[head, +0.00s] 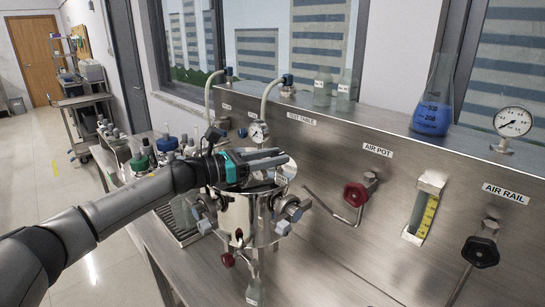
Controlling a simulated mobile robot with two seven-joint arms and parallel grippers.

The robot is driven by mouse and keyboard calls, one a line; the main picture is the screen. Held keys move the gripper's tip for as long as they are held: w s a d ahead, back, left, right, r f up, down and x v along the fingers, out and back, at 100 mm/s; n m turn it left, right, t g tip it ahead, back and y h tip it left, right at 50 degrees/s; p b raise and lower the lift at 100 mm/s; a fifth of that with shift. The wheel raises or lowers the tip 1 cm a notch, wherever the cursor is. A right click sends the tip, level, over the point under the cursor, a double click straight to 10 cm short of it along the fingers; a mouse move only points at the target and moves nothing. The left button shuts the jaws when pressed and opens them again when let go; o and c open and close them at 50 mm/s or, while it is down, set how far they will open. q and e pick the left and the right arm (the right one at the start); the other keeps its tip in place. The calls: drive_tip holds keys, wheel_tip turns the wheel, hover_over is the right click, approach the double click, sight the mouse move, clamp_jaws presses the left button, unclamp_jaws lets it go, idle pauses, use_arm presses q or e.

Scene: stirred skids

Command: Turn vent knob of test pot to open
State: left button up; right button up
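The test pot (262,222) is a shiny steel vessel on the steel bench, with fittings around its sides. My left gripper (284,158) reaches in from the left over the pot's lid, its fingers pointing right. The fingers look close together, but I cannot tell whether they are shut or touching anything. They and the wrist hide much of the lid. A dark knob (214,134) shows just behind the wrist; I cannot tell whether it is the vent knob or how it is set. My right gripper is not in view.
A small gauge (258,132) stands behind the gripper. The steel panel carries a red AIR POT knob (355,194), a yellow-scaled flow tube (425,210) and a black AIR RAIL knob (481,251). A flask of blue liquid (433,115) stands on the ledge. Several bottles crowd the left.

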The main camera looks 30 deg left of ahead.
use_arm(q)
clamp_jaws()
